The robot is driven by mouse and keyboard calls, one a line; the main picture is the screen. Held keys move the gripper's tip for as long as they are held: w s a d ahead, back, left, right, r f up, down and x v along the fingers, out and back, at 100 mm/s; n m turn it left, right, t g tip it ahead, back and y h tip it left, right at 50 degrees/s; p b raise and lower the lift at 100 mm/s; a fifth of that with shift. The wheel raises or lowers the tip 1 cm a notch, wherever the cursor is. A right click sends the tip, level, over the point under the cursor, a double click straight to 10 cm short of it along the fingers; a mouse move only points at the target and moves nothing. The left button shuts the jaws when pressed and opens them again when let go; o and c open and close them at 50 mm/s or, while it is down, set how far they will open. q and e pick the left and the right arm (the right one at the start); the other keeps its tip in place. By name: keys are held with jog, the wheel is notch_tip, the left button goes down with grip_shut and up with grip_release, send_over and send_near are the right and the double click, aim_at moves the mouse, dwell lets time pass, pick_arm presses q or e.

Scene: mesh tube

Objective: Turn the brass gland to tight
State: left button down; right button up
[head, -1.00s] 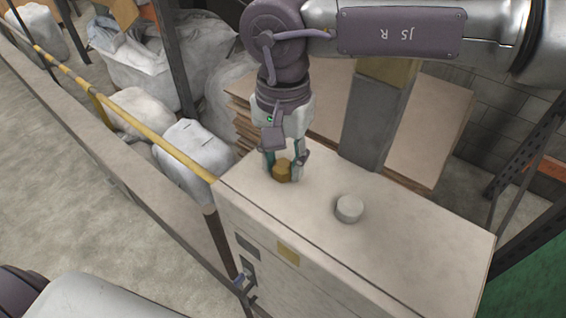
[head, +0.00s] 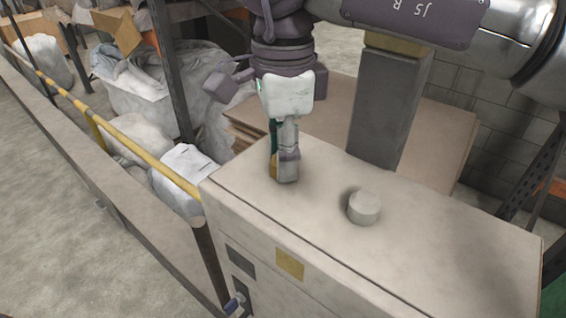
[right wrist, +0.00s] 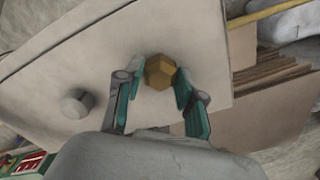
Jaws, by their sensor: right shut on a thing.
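The brass gland (right wrist: 160,72) is a small faceted brass fitting on the top of the pale cabinet (head: 440,245). In the right wrist view it sits between the two fingertips of my right gripper (right wrist: 155,80), which is shut on it. In the head view the right gripper (head: 283,172) points down at the cabinet's back left part, and its fingers hide almost all of the gland. Any tightness mark is not visible. My left gripper is not in view.
A pale round knob (head: 364,207) stands on the cabinet top right of the gripper. A dark grey post (head: 388,110) rises behind it. A yellow rail (head: 120,136) and white sacks (head: 180,170) lie to the left.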

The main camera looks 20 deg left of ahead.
jog(key=m+b, duration=0.2)
jog(key=m, duration=0.2)
jog(key=shift+m, duration=0.4)
jog(key=m+b, duration=0.2)
jog(key=m, duration=0.2)
jog(key=m+b, duration=0.1)
jog(key=m, duration=0.5)
jog(key=shift+b, duration=0.3)
jog(key=m+b, duration=0.1)
jog(key=m, duration=0.3)
jog(key=shift+r+m, duration=0.1)
jog(key=shift+m, duration=0.2)
jog(key=o, duration=1.1)
jog(key=shift+o, duration=0.2)
